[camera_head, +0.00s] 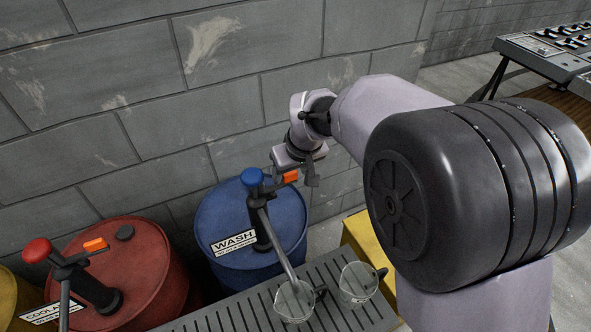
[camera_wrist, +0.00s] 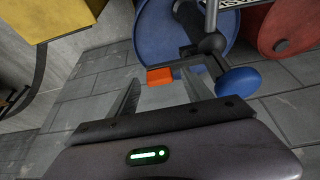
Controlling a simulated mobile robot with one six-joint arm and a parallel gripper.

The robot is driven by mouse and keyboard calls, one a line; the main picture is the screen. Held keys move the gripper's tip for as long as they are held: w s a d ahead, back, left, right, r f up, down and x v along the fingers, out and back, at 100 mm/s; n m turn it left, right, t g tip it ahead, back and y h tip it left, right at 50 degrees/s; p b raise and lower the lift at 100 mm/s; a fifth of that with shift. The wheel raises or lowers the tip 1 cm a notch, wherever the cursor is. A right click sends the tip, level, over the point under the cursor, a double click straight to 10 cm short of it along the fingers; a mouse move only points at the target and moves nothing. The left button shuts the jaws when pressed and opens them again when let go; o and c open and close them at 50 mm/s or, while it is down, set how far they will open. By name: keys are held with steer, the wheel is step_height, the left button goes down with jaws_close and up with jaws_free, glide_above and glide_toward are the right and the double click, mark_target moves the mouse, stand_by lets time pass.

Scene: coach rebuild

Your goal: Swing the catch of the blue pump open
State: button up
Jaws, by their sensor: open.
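The blue pump (camera_head: 262,222) stands on the blue drum labelled WASH (camera_head: 215,207), with a round blue knob (camera_head: 252,177) on top and a long grey spout. Its orange catch (camera_head: 290,176) sticks out to the right of the pump head. My gripper (camera_head: 310,178) is just right of the catch, pointing down. In the wrist view my gripper (camera_wrist: 160,92) is open and empty, and the orange catch (camera_wrist: 160,77) shows between its fingertips, near their far ends. The blue knob (camera_wrist: 238,81) is right of the fingers. I cannot tell whether a finger touches the catch.
A red drum (camera_head: 150,255) with a red-knobbed pump (camera_head: 38,250) and its own orange catch (camera_head: 95,244) stands at left. Glass jugs (camera_head: 357,280) stand on a slatted grey tray (camera_head: 225,318) in front. A block wall (camera_head: 150,100) is close behind.

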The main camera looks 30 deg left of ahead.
steer(key=shift+w+f, duration=0.1)
steer(key=shift+f, duration=0.15)
jaws_close()
stand_by(1.4)
